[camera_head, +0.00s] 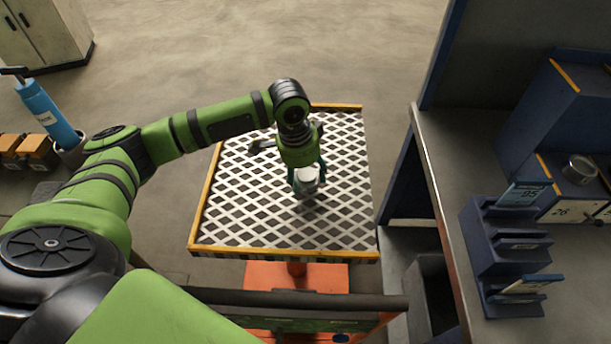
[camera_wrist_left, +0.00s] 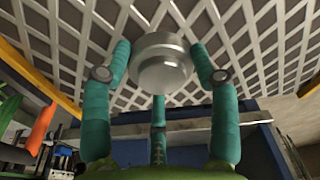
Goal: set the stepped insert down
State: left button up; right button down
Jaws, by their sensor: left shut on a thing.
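The stepped insert (camera_head: 307,179) is a pale metal round piece with a wider and a narrower step. In the head view it is at the tip of my left gripper (camera_head: 306,172), over the white lattice top of the table (camera_head: 240,205). In the left wrist view the insert (camera_wrist_left: 160,62) sits between the teal fingers of my left gripper (camera_wrist_left: 160,75), which is shut on it. I cannot tell whether the insert touches the lattice. My right gripper is in neither view.
The table has a yellow rim (camera_head: 285,252) and free lattice around the insert. A grey workbench (camera_head: 440,175) with blue holders (camera_head: 505,250) stands at the right.

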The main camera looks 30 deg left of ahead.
aim_at(298, 177)
pick_arm(q)
jog(key=shift+f, duration=0.95)
jog(key=o, duration=1.7)
jog(key=shift+f, duration=0.15)
jog(key=r, duration=0.4)
jog(key=s+r, duration=0.1)
jog(key=r, duration=0.3)
jog(key=a+r+b, duration=0.1)
jog(key=r, duration=0.3)
jog(key=shift+s+r, duration=0.1)
jog(key=shift+s, duration=0.1)
